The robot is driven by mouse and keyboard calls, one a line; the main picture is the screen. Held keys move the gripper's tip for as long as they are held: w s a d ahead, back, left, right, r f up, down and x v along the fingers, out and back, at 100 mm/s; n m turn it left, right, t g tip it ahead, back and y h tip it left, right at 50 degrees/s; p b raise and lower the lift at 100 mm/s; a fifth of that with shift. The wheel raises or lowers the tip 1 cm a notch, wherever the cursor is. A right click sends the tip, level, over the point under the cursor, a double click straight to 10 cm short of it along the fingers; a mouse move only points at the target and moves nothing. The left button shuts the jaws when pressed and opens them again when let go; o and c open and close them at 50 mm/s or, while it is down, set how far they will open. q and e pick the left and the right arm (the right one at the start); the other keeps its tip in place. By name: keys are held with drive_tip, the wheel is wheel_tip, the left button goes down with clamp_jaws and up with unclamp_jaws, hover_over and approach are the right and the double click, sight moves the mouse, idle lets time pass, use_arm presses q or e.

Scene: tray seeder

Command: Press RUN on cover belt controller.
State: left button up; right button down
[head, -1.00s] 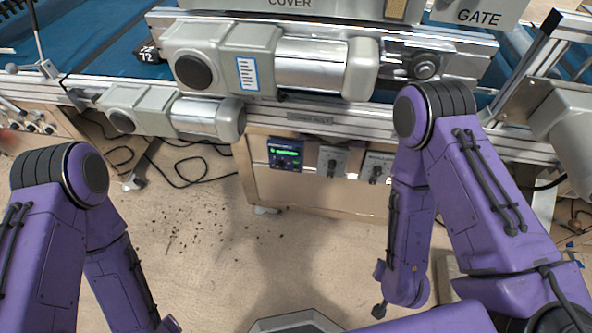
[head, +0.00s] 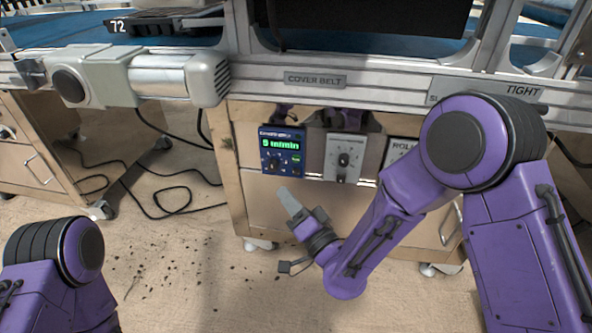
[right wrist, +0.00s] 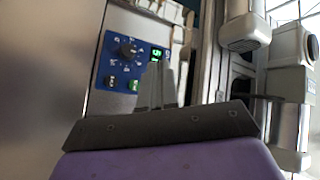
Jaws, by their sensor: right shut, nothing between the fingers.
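The cover belt controller (head: 282,150) is a small blue panel on the cabinet front, under the COVER BELT label. Its green display appears to read 5 m/min, with a dark knob below; the button lettering is too small to read. In the right wrist view the blue panel (right wrist: 118,62) shows the knob, the lit display and two small buttons near its lower edge. My right gripper (head: 288,198) is shut and empty, just below and in front of the controller, fingers pointing up toward it. Its fingers (right wrist: 155,86) hide part of the panel's right side. My left gripper is out of view.
A grey switch box (head: 344,157) sits right of the controller, with a partly hidden ROLL-labelled box (head: 398,152) beyond it. A motor (head: 150,77) juts from the rail at upper left. Cables lie on the floor, which is otherwise mostly open apart from scattered dark specks.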

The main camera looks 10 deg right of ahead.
sight(296, 159)
drive_tip(key=shift+d+r+m, duration=0.15)
drive_tip(key=shift+d+m, duration=0.05)
drive_tip(key=shift+m, duration=0.1)
drive_tip(key=shift+w, duration=0.1)
drive_tip(key=shift+w+d+p, duration=0.2)
drive_tip(key=shift+w+d, duration=0.3)
drive_tip(key=shift+w, duration=0.85)
drive_tip(key=shift+w+d+p, duration=0.25)
drive_tip(key=shift+w+d, duration=0.3)
drive_tip(key=shift+w, duration=0.8)
drive_tip(key=shift+w+d+p, duration=0.2)
drive_tip(key=shift+w+d, duration=0.3)
drive_tip(key=shift+w, duration=0.85)
drive_tip(key=shift+w, duration=0.1)
drive_tip(key=shift+w+d, duration=0.15)
drive_tip(key=shift+w, duration=0.1)
